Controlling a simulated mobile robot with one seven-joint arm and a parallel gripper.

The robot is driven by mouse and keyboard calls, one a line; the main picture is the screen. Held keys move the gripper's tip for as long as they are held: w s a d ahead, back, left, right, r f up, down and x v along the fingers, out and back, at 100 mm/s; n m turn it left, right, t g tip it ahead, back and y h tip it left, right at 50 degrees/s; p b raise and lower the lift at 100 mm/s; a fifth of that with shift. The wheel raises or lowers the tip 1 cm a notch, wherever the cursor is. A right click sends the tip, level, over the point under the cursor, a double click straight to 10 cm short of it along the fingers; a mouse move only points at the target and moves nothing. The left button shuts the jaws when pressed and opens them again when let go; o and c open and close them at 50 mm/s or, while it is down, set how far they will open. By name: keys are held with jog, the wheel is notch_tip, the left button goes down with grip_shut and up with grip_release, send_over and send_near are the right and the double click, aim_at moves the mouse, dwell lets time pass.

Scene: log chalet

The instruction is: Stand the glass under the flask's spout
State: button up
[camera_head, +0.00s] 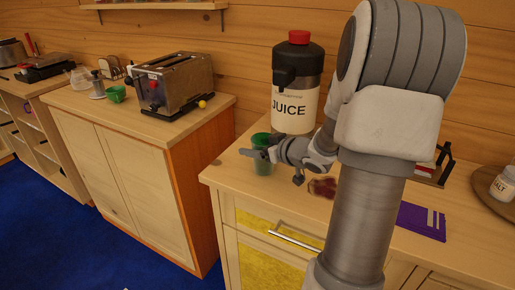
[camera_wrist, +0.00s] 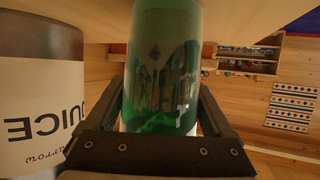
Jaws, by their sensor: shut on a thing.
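The flask's label side also shows upside down at the left of the wrist view (camera_wrist: 35,95). The glass (camera_head: 262,167) is green and upright, in front and left of the flask, lower than the spout. My gripper (camera_head: 256,154) is shut on it; in the wrist view the glass (camera_wrist: 162,65) is between both fingers. I cannot tell whether its base touches the counter.
The counter (camera_head: 228,177) has its left edge close to the glass. A salt jar (camera_head: 503,183) stands at far right. A toaster (camera_head: 174,82) is on the separate left cabinet, across a gap.

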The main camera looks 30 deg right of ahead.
jog(key=shift+f, duration=0.1)
jog(key=o, duration=1.3)
jog(key=shift+s+d+r, duration=0.1)
jog(key=shift+s+r, duration=0.2)
jog(key=shift+r, duration=0.1)
jog(key=p+v, duration=0.4)
jog(key=v, duration=0.7)
jog(key=shift+s+f, duration=0.15)
jog(key=shift+s, duration=0.1)
jog(key=shift+w, duration=0.1)
